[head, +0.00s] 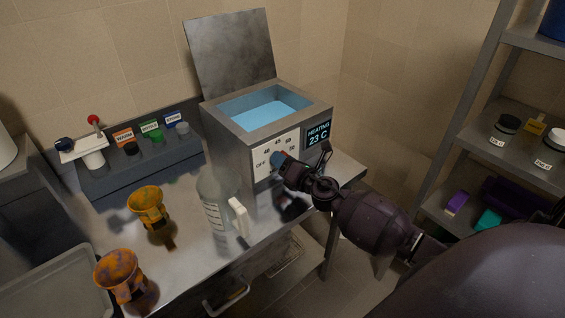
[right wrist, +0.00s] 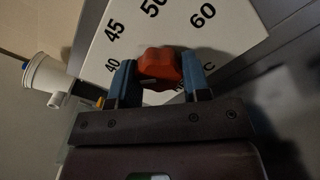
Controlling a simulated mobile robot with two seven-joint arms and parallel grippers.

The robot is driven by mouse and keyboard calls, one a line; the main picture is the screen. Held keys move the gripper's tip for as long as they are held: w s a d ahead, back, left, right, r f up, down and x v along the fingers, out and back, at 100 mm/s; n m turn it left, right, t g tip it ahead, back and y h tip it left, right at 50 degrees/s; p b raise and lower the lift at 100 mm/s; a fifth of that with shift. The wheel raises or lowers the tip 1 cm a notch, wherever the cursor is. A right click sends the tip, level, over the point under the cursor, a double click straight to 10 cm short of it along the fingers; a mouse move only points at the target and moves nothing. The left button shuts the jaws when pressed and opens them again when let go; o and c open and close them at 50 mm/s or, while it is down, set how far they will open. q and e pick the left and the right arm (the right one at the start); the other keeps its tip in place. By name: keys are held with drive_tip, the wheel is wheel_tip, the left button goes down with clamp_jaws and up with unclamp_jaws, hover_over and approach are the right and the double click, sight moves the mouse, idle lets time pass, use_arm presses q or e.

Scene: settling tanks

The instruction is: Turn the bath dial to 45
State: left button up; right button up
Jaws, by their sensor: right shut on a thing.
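The bath (head: 228,130) is a grey box with an open lid and blue water, standing on the metal table. Its white dial panel (head: 262,166) is marked OFF, 40, 45, 50 and 60; a display (head: 318,134) beside it reads HEATING 23 C. My right gripper (head: 279,158) is at the panel. In the right wrist view the red dial (right wrist: 160,64) sits between its blue fingertips, which are shut on it. The dial is hidden behind the gripper in the head view. I cannot tell which mark its pointer faces. My left gripper is not in view.
A clear bottle (head: 212,200) and a white-handled item (head: 239,218) stand close left of my right gripper. A shelf unit (head: 480,150) rises at the right.

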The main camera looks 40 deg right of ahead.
drive_tip(key=m, duration=0.5)
drive_tip(key=shift+r+m+p, duration=0.1)
drive_tip(key=shift+m+p, duration=0.2)
drive_tip(key=shift+p, duration=0.05)
drive_tip(key=shift+m, duration=0.7)
drive_tip(key=shift+m+p, duration=0.5)
drive_tip(key=shift+m, duration=0.5)
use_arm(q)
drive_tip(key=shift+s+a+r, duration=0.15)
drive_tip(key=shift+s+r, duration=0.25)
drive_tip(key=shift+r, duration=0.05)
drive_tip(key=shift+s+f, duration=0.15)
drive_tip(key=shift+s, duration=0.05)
use_arm(e)
drive_tip(key=shift+m, duration=0.4)
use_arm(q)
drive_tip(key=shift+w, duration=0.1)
use_arm(e)
drive_tip(key=o, duration=0.9)
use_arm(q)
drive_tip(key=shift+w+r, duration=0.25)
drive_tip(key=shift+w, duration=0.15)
